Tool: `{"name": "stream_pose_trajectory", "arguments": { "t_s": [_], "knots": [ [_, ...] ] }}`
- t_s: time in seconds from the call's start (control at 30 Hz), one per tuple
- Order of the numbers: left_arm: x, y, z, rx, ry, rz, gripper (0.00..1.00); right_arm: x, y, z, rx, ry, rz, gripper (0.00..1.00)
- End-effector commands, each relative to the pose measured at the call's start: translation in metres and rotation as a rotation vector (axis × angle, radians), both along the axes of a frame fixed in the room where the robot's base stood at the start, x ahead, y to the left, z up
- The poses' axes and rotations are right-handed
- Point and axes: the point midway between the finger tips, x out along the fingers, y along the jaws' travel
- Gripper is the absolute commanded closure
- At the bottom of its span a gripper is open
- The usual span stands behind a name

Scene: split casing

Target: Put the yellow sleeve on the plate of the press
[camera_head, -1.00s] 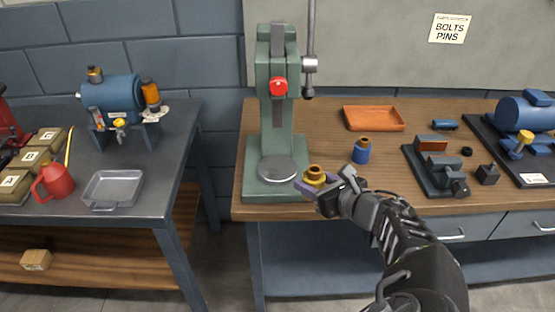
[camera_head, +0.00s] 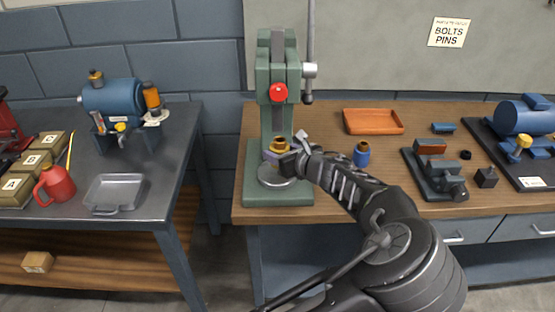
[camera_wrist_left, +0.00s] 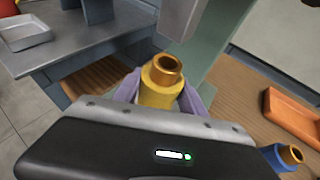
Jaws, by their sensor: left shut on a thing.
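The yellow sleeve (camera_head: 279,146), with a bronze-coloured collar at its top, is upright in the jaws of my left gripper (camera_head: 277,153). It also shows in the left wrist view (camera_wrist_left: 160,88), between two purple-grey fingers. The press (camera_head: 277,72) is green with a red knob, on the wooden bench. Its round grey plate (camera_head: 280,181) lies below the gripper in the head view. The sleeve is over the plate's rear part in the picture and appears apart from it; the exact height is hard to tell. My right gripper is not in view.
A blue sleeve with a bronze-coloured top (camera_head: 361,154) stands right of my left arm. An orange tray (camera_head: 373,121) lies behind it. A grey vise-like fixture (camera_head: 436,178) is farther right. The press column stands just behind the gripper.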

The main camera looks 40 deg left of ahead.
Motion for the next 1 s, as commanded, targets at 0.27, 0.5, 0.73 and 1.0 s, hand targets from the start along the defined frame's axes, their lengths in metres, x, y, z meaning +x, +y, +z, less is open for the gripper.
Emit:
{"name": "stream_pose_trajectory", "arguments": {
  "t_s": [0.27,0.5,0.73,1.0],
  "knots": [
    [0.003,0.010,-0.007,0.007,0.003,0.001,1.00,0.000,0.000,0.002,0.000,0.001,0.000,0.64],
    [0.004,0.010,-0.033,0.003,0.000,0.001,1.00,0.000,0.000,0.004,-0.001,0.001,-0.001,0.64],
    [0.004,0.009,-0.033,0.002,-0.002,0.000,1.00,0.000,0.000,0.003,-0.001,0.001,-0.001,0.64],
    [0.003,0.009,-0.038,0.000,0.000,0.000,0.42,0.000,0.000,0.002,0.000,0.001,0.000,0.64]
  ]
}}
